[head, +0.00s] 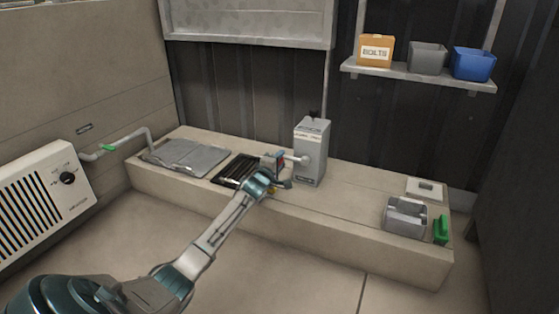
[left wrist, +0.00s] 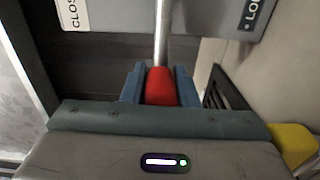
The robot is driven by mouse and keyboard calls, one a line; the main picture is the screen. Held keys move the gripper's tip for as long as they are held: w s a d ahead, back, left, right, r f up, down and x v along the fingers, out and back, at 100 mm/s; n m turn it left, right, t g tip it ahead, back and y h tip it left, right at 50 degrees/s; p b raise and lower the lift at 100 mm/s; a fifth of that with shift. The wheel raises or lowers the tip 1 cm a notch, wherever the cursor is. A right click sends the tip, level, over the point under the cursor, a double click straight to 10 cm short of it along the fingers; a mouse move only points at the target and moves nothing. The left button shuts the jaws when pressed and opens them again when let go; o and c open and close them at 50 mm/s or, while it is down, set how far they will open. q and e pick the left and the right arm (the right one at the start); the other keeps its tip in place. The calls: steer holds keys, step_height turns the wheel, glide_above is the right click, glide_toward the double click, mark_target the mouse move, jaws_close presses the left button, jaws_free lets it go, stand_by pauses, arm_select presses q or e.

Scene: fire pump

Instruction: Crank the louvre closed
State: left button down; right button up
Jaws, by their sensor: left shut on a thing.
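A grey box (head: 313,155) with printed labels stands upright on the low bench; a metal shaft comes out of its left side toward my left gripper (head: 279,164). In the left wrist view a red crank knob (left wrist: 160,88) sits between the two blue fingers of my left gripper (left wrist: 160,84), which is shut on it. A metal rod (left wrist: 162,38) runs from beyond the knob toward the labelled box (left wrist: 205,12). The dark slatted louvre (head: 236,169) lies in the bench top left of the box; its slat angle is hard to tell. My right gripper is out of view.
A grey plate (head: 188,156) lies on the bench (head: 365,188) at left. A metal bin (head: 405,217) and a green object (head: 441,229) stand at its right end. A vented heater unit (head: 42,195) is at far left. A shelf (head: 420,78) with bins hangs above.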

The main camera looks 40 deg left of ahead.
arm_select(q)
steer(key=shift+f, duration=0.1)
steer(key=c, duration=1.1)
jaws_free()
steer(key=shift+f, duration=0.1)
steer(key=shift+s, duration=0.5)
steer(key=v, duration=0.9)
steer(key=shift+s+d+p, duration=0.2)
steer(key=shift+s+p, duration=0.15)
